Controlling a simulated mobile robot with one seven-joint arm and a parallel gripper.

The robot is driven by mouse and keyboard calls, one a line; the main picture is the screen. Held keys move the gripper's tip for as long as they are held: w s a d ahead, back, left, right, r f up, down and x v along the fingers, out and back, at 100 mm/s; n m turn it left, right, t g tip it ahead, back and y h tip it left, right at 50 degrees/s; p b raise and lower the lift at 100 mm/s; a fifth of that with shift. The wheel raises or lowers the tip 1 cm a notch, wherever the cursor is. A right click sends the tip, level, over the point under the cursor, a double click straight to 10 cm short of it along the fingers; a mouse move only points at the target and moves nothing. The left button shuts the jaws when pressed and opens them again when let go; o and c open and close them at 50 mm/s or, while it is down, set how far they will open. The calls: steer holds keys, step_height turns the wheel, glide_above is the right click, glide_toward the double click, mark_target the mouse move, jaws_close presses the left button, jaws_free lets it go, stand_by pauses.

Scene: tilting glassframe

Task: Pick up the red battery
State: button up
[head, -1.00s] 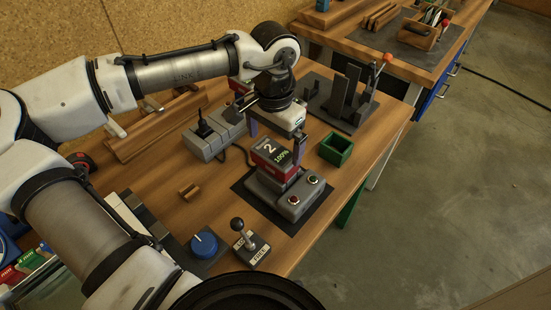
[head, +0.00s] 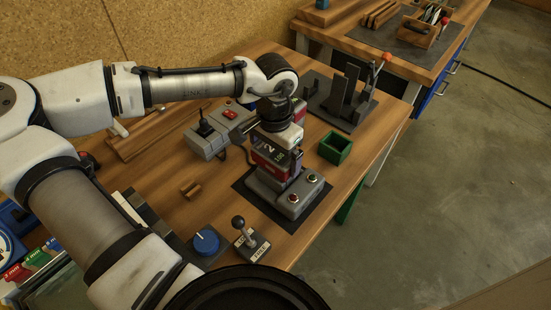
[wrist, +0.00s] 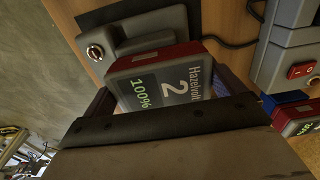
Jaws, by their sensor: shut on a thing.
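The red battery (head: 268,160) has a grey face marked 2 and 100%. It sits upright at the rear of the grey charger (head: 296,200), which has a red and a green button. In the wrist view the battery (wrist: 160,84) fills the middle, with its face reading Hazelvolt 2 100%. My gripper (head: 275,154) is over the battery from above, with a finger on each side, and is shut on it. The gripper hides the battery's top in the head view. I cannot tell whether the battery is clear of the charger.
A grey power strip with a red switch (head: 230,114) and black plug is behind left. A green open box (head: 335,148) stands right. A joystick (head: 247,240) and blue knob (head: 205,242) are in front. Another red battery with a green display (wrist: 302,122) shows at the wrist view's right edge.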

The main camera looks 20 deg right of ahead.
steer(key=shift+r, duration=0.15)
step_height(320, 180, up, 20)
steer(key=b, duration=0.2)
steer(key=shift+b, duration=0.4)
steer(key=o, duration=0.4)
steer(key=shift+c, duration=0.2)
steer(key=c, duration=0.5)
steer(key=shift+o, duration=0.2)
steer(key=shift+r+p, duration=2.55)
steer(key=shift+r, duration=0.3)
steer(key=shift+f, duration=0.1)
